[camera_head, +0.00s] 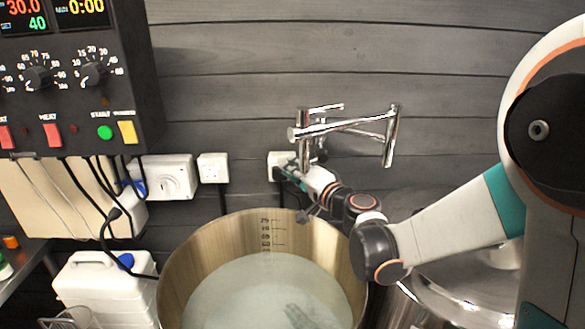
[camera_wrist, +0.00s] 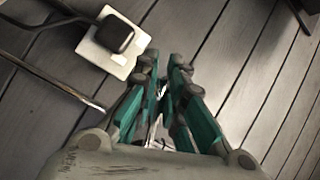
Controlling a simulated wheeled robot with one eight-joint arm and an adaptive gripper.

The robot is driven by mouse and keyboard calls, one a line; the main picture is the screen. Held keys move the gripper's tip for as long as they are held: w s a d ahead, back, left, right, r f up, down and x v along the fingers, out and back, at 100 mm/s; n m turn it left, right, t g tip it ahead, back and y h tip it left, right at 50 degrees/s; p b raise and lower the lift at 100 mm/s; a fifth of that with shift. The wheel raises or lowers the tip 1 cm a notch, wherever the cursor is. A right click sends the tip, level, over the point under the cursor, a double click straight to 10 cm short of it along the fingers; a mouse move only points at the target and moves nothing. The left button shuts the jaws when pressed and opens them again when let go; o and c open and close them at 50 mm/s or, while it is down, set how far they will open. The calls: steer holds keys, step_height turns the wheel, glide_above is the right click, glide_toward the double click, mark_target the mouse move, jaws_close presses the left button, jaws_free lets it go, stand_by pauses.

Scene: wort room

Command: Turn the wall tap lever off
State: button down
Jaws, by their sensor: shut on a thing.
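The chrome wall tap (camera_head: 345,126) is on the plank wall above the pot, its jointed spout reaching right and its end pointing down. A thin bar (camera_head: 327,108) sticks out at its top. My gripper (camera_head: 290,173) is at the wall just below the tap's left body, in front of a white socket. In the wrist view, the teal fingers of my gripper (camera_wrist: 164,88) converge around a small, mostly hidden piece, apparently the tap lever. Its exact angle cannot be told.
A large steel pot (camera_head: 180,265) of cloudy liquid stands below my gripper. A socket with a black plug (camera_wrist: 115,45) is close to the fingers. A control panel (camera_head: 75,115) and hanging cables are at left. A lidded metal vessel (camera_head: 465,290) is at lower right.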

steer(key=d+f+n+g+h+p, duration=0.2)
steer(key=d+f+n+h, duration=0.3)
steer(key=n, duration=0.4)
steer(key=shift+d+f+g+h, duration=0.15)
steer(key=shift+d+g+h, duration=0.55)
steer(key=shift+d, duration=0.65)
steer(key=c, duration=1.6)
jaws_free()
steer(key=shift+d, duration=0.1)
steer(key=shift+c, duration=0.2)
steer(key=v, duration=1.2)
steer(key=shift+a, duration=0.2)
steer(key=shift+s, duration=0.1)
